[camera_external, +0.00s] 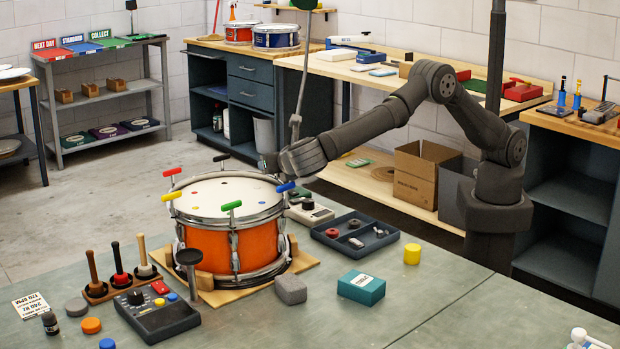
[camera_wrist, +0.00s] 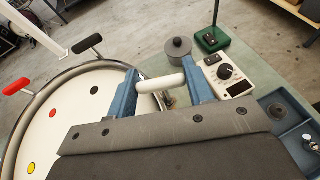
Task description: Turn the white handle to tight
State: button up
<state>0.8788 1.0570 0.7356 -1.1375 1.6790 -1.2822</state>
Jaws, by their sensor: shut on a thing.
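An orange snare drum (camera_external: 222,247) with a white head stands on a wooden board, with coloured T-handles around its rim. The white handle (camera_wrist: 162,82) lies crosswise between the two blue fingers of my gripper (camera_wrist: 161,88) in the wrist view, at the drum's edge. My gripper is shut on it, with one finger at each end of the bar. In the external view my gripper (camera_external: 268,166) is at the drum's far side, and I cannot make out the white handle there.
Red (camera_external: 172,172), black (camera_external: 221,158), green (camera_external: 232,205) and blue (camera_external: 285,187) handles stand around the rim. A dark parts tray (camera_external: 330,240) and a dial box (camera_external: 309,212) are right of the drum. A mallet rack (camera_external: 120,288) stands front left. The bench's front right is mostly clear.

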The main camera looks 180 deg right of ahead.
jog(key=shift+m+g+y, duration=0.4)
jog(key=shift+m+y, duration=0.6)
jog(key=o, duration=1)
jog(key=shift+c, duration=0.2)
jog(key=shift+w+a+r, duration=0.1)
jog(key=shift+w, duration=0.25)
jog(key=shift+v, duration=1.05)
notch_tip(320, 180, up, 7)
